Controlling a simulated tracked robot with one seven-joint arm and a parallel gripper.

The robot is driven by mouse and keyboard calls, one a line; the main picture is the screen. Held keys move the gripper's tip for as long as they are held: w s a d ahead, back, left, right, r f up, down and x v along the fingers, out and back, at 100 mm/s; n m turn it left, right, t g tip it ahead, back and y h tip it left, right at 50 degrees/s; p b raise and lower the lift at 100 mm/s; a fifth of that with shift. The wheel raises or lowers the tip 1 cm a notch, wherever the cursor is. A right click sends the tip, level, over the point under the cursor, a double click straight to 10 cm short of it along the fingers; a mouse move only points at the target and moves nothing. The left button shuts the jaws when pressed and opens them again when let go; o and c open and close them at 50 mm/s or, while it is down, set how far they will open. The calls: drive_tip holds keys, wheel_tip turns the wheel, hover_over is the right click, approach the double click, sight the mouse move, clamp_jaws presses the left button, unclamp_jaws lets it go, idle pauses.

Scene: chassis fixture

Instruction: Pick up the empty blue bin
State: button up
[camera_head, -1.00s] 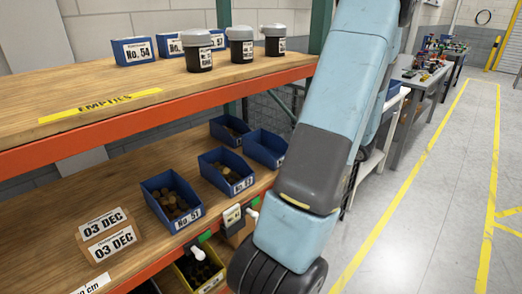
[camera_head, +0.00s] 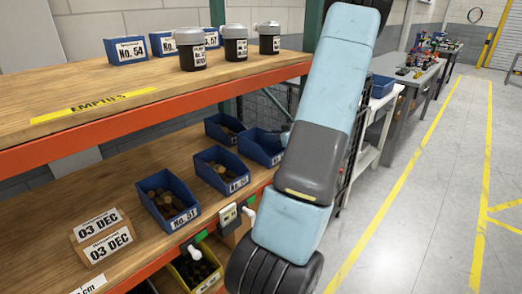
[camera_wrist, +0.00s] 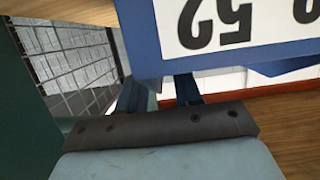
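Several blue bins stand on the middle shelf. The bin at the back right (camera_head: 262,148) shows no contents in its visible part; my arm hides its right side. The other bins, such as bin No. 51 (camera_head: 168,200), the bin right of it (camera_head: 222,170) and the back bin (camera_head: 226,128), hold brown pieces. In the wrist view, a blue bin with an upside-down 52 label (camera_wrist: 225,65) fills the top, close to my gripper (camera_wrist: 158,90). The two fingers are apart, their tips partly covered by the bin. I cannot tell whether they touch it. My arm hides most of the gripper in the head view.
The upper shelf (camera_head: 150,78), with an EMPTIES strip, carries dark lidded jars (camera_head: 235,45) and small blue bins (camera_head: 126,50). A green post (camera_head: 315,25) stands near my arm. A yellow bin (camera_head: 195,268) is below. The right floor (camera_head: 420,220) is clear.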

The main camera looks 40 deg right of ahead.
drive_tip(key=shift+x, duration=0.8)
clamp_jaws()
